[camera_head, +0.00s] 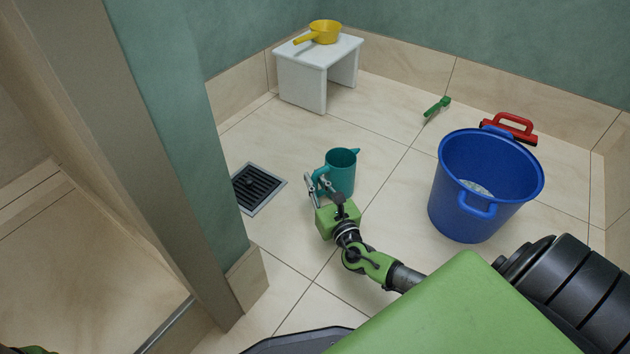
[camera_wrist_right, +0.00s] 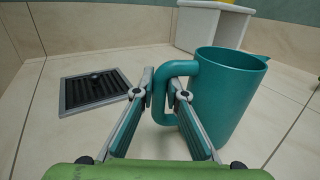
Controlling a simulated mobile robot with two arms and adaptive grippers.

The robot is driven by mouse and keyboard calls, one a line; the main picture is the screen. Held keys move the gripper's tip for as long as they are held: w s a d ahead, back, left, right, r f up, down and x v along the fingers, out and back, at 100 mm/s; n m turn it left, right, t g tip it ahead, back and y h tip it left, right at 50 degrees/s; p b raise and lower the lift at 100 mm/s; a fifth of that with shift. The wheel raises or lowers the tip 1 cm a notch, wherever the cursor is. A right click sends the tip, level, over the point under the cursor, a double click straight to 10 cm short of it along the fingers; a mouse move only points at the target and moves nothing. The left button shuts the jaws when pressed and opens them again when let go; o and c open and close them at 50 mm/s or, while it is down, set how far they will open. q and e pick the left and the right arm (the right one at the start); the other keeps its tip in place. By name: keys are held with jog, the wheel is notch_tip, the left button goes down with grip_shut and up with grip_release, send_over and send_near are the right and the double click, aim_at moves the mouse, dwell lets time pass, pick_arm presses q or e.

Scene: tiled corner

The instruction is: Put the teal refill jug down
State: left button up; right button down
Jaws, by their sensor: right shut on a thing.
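The teal refill jug (camera_head: 342,172) is upright near the middle of the head view, its spout toward the right and its handle toward the left. It also shows in the right wrist view (camera_wrist_right: 229,95). My right gripper (camera_head: 318,186) is shut on the jug's handle; in the right wrist view its fingers (camera_wrist_right: 162,90) stand on both sides of the handle. I cannot tell for sure whether the jug's base touches the floor. My left gripper is not in view.
A floor drain (camera_head: 259,187) lies left of the jug. A blue bucket (camera_head: 481,190) stands to the right, with a red-handled thing (camera_head: 514,127) behind it. A white stool (camera_head: 304,77) bears a yellow dipper (camera_head: 324,32). A green brush (camera_head: 437,106) lies at the back. A wall corner (camera_head: 190,150) stands left.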

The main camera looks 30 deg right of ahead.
jog(key=shift+f, duration=0.15)
jog(key=c, duration=2)
grip_release()
jog(key=shift+f, duration=0.1)
jog(key=shift+c, duration=0.2)
jog(key=shift+s, duration=0.1)
jog(key=shift+s+a+p, duration=0.2)
jog(key=shift+s, duration=0.8)
jog(key=shift+s+a+p, duration=0.15)
jog(key=shift+s+p, duration=0.05)
jog(key=shift+s, duration=0.75)
jog(key=shift+s+a+p, duration=0.15)
jog(key=shift+s, duration=0.8)
jog(key=shift+s+a+p, duration=0.1)
jog(key=shift+s+a, duration=0.1)
jog(key=shift+s, duration=0.8)
jog(key=shift+s+a+p, duration=0.15)
jog(key=shift+s, duration=0.8)
jog(key=shift+s+a+r+p, duration=0.15)
jog(key=shift+s+r+p, duration=0.4)
jog(key=shift+s, duration=0.25)
jog(key=shift+s+a+r+p, duration=0.1)
jog(key=shift+s+r+p, duration=0.4)
jog(key=shift+s, duration=0.35)
jog(key=shift+s+a+r+p, duration=0.15)
jog(key=shift+s+r+p, duration=0.4)
jog(key=shift+s, duration=0.25)
